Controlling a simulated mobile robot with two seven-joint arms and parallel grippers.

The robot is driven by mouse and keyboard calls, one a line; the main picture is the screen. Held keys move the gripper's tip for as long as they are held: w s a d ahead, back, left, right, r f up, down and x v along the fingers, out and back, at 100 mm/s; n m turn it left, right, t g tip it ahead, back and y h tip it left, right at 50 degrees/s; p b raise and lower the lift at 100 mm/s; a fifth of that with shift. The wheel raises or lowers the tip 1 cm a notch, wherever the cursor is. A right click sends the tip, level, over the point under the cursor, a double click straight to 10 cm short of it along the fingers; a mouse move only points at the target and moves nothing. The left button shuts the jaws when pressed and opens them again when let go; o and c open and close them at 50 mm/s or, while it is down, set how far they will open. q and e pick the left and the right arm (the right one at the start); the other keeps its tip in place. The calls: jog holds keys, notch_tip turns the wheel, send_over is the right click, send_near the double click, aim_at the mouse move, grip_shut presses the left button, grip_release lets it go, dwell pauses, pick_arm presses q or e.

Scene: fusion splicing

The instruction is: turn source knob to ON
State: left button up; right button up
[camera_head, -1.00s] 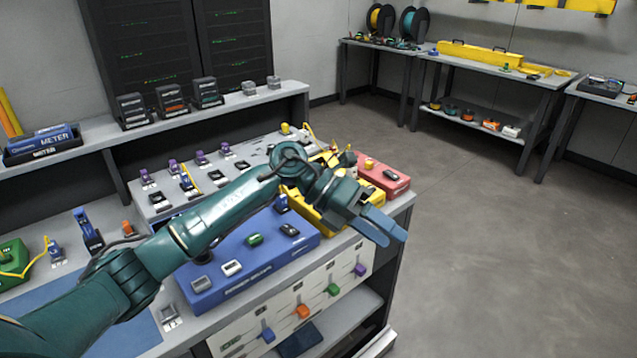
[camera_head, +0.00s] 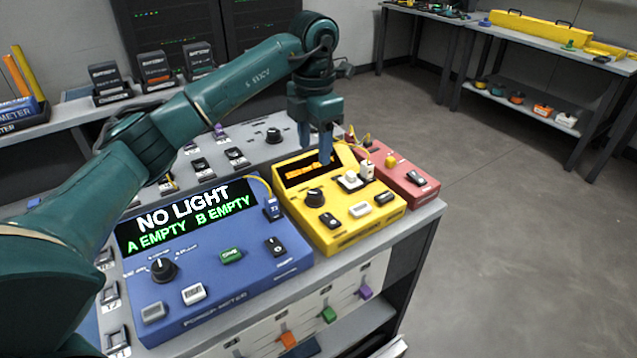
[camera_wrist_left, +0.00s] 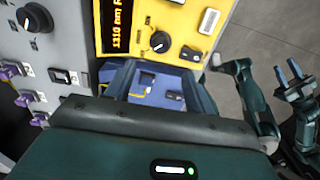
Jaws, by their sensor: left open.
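The yellow box (camera_head: 350,232), which seems to be the source, has an orange-lit display (camera_head: 308,170) and a black knob (camera_head: 315,197) with a white mark. The knob also shows in the left wrist view (camera_wrist_left: 160,41).
A blue meter box (camera_head: 215,275) reading NO LIGHT, with its own knob (camera_head: 163,269), stands left of the yellow box. A red box (camera_head: 405,182) stands right of it. Open floor lies to the right.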

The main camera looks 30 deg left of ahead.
aim_at(315, 193)
pick_arm(q)
notch_tip(315, 193, down, 11)
jog(key=shift+f, duration=0.1)
jog(key=shift+c, duration=0.3)
jog(key=c, duration=0.9)
